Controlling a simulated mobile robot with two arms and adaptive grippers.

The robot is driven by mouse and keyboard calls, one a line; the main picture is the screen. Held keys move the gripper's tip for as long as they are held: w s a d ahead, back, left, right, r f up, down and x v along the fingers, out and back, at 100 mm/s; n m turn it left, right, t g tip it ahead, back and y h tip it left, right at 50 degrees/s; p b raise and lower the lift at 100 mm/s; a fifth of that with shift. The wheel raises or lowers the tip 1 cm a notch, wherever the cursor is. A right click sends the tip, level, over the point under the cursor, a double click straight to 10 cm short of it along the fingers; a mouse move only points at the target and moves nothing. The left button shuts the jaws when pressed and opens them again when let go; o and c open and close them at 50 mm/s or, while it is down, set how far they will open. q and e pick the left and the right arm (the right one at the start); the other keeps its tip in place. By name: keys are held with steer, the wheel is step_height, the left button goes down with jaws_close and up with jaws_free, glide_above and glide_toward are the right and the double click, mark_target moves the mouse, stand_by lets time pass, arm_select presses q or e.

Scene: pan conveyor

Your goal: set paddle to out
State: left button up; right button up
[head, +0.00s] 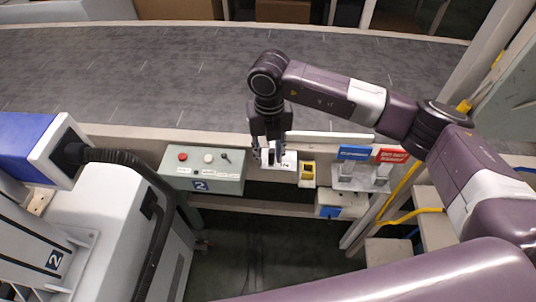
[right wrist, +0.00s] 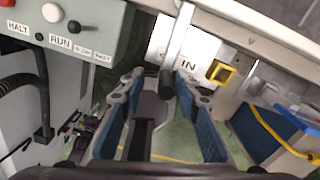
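The paddle is a pale lever with a black grip (right wrist: 167,82) in the right wrist view. It crosses a white plate (right wrist: 160,40) that carries the word IN to the right of the lever. In the head view the white plate (head: 291,159) sits on the conveyor's near rail, partly behind my right gripper (head: 269,155). In the right wrist view my right gripper (right wrist: 156,88) has its blue-padded fingers spread on either side of the black grip, with gaps showing. Any OUT marking is not readable. My left gripper is not in view.
A control box (head: 202,170) with red and white buttons and a small switch stands left of the plate. A yellow-framed part (head: 308,171) is close on its right. Blue (head: 354,153) and red (head: 392,155) signs stand further right. The grey conveyor belt (head: 130,80) lies behind and looks empty.

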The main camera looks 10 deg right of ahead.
step_height(320, 180, up, 12)
steer(key=shift+f, duration=0.2)
steer(key=shift+a, duration=0.1)
stand_by(0.4)
